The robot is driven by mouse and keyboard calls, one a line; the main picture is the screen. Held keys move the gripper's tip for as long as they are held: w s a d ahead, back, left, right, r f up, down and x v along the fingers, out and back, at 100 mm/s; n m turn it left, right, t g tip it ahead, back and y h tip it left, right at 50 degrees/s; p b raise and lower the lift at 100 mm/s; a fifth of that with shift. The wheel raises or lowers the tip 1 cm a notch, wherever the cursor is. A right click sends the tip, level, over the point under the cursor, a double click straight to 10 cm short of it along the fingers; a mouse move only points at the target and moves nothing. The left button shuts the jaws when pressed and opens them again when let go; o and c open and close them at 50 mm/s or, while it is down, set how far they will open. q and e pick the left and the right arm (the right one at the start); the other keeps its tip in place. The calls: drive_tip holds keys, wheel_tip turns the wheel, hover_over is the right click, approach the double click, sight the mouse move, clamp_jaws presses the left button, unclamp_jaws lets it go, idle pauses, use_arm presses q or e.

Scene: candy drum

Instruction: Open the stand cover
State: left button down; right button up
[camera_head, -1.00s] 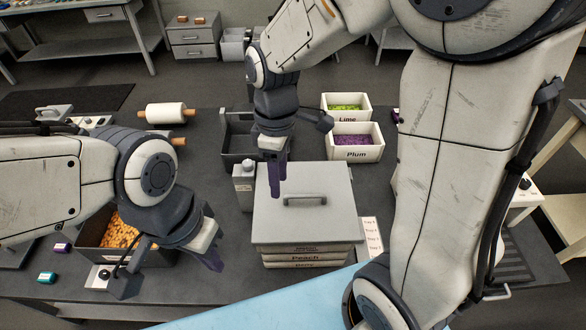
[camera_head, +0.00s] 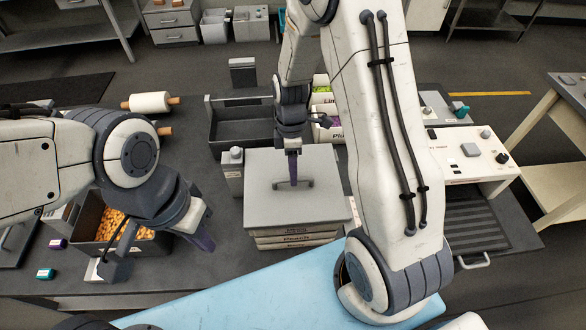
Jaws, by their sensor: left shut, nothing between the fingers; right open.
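The stand cover (camera_head: 258,206) is a flat grey lid with a bar handle (camera_head: 308,184) on top. It lies shut and level on a stack of labelled trays (camera_head: 298,238); one label reads Peach. My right gripper (camera_head: 293,178) points straight down at the handle, its fingers in front of the bar's middle and hiding that part. It is open; whether it touches the bar cannot be told. My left gripper (camera_head: 206,241) is shut and empty, low over the table to the left of the stack.
A white-capped box (camera_head: 233,171) stands at the cover's left side. A dark open tray (camera_head: 240,133) and labelled bins (camera_head: 321,97) are behind it. A bin of orange candy (camera_head: 88,246) is at left. A control panel (camera_head: 472,155) is at right. A pale blue surface (camera_head: 240,305) lies in front.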

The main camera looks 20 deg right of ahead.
drive_tip(key=shift+s+f, duration=0.1)
drive_tip(key=shift+f, duration=0.3)
clamp_jaws()
idle(1.2)
